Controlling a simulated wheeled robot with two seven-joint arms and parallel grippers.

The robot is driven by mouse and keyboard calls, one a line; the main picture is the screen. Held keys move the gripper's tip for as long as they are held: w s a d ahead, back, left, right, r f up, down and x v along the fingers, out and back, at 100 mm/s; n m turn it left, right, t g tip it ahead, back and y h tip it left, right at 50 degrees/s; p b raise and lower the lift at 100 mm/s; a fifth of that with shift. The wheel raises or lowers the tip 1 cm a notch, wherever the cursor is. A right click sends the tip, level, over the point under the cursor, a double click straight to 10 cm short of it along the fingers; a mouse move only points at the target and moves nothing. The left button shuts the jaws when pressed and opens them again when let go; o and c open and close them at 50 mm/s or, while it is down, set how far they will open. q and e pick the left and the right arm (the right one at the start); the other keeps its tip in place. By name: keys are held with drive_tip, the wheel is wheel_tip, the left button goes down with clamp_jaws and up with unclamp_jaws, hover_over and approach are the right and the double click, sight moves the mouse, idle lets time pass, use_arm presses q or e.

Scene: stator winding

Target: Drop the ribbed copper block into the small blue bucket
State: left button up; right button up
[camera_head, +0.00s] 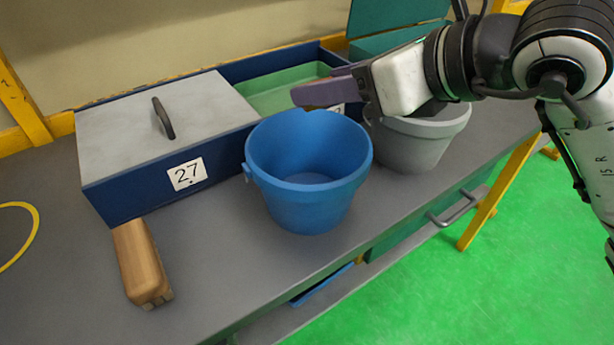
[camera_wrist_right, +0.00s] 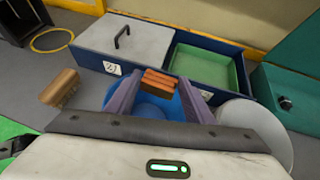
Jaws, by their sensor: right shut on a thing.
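The small blue bucket (camera_head: 308,205) stands upright on the bench, and its inside looks empty in the head view. My right gripper (camera_head: 300,97) is over the far right part of its rim, reaching in from the right. In the right wrist view my right gripper (camera_wrist_right: 158,88) is shut on the ribbed copper block (camera_wrist_right: 158,80), which sits between its purple fingertips with the blue bucket (camera_wrist_right: 152,112) below. The block is hidden in the head view behind the fingers. My left gripper is not in view.
A grey bucket (camera_head: 408,150) stands right of the blue one, under my right wrist. Behind is a blue box with a grey lid (camera_head: 115,110) and a green compartment (camera_head: 275,92). A wooden brush (camera_head: 140,262) lies front left. A yellow ring (camera_head: 32,235) is at far left.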

drive_tip(key=shift+f, duration=0.6)
drive_tip(key=o, duration=1.2)
drive_tip(key=shift+o, duration=0.8)
drive_tip(key=shift+f, duration=0.1)
drive_tip(key=shift+d, duration=0.1)
drive_tip(key=b+v, duration=0.1)
drive_tip(key=v, duration=0.9)
drive_tip(key=shift+s, duration=0.1)
